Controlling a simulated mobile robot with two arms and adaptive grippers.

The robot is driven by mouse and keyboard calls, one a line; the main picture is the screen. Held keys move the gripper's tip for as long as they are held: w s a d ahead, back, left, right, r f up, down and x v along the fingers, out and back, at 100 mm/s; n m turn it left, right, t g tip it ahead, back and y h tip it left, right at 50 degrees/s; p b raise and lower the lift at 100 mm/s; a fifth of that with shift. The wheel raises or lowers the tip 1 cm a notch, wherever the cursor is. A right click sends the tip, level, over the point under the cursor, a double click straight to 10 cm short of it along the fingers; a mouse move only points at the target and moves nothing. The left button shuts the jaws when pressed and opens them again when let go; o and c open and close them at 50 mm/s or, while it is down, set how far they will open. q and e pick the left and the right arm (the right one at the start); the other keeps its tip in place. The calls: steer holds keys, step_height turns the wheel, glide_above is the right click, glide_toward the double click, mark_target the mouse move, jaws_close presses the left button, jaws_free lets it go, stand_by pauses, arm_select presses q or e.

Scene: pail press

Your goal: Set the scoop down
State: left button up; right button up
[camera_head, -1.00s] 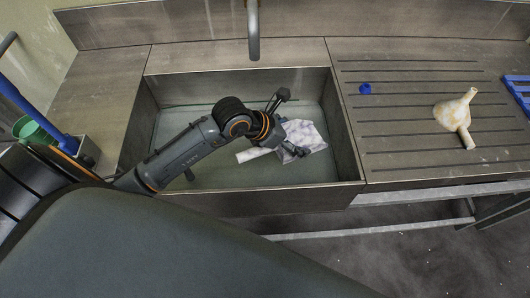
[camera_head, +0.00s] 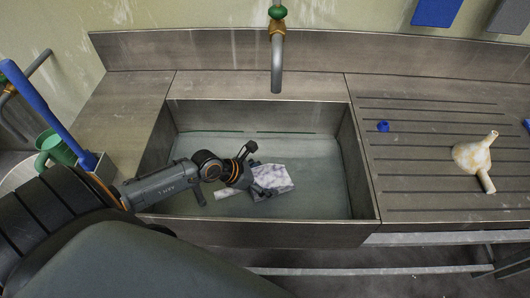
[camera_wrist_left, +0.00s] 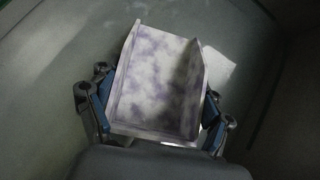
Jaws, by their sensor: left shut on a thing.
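The scoop (camera_head: 273,181) is whitish with mottled purple-grey stains and has a short pale handle. It is inside the steel sink basin (camera_head: 312,162), low over or on the basin floor; I cannot tell if it touches. My left gripper (camera_head: 256,171) reaches into the basin from the left and is shut on the scoop. In the left wrist view the scoop (camera_wrist_left: 158,82) lies between the two fingers (camera_wrist_left: 155,115), its open tray side facing the camera. My right gripper is not in view.
A tap (camera_head: 277,62) hangs over the back of the basin. The ribbed drainboard (camera_head: 420,185) at right holds a small blue cap (camera_head: 382,126) and a stained cream funnel-like piece (camera_head: 474,157). A green jug (camera_head: 54,150) and a blue-handled tool (camera_head: 42,112) stand at left.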

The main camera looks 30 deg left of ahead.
mark_target(265, 185)
arm_select(q)
step_height(265, 185, down, 3)
steer(key=shift+a+f, duration=0.15)
steer(key=shift+f, duration=0.15)
steer(key=o, duration=1.3)
steer(key=shift+c, duration=0.2)
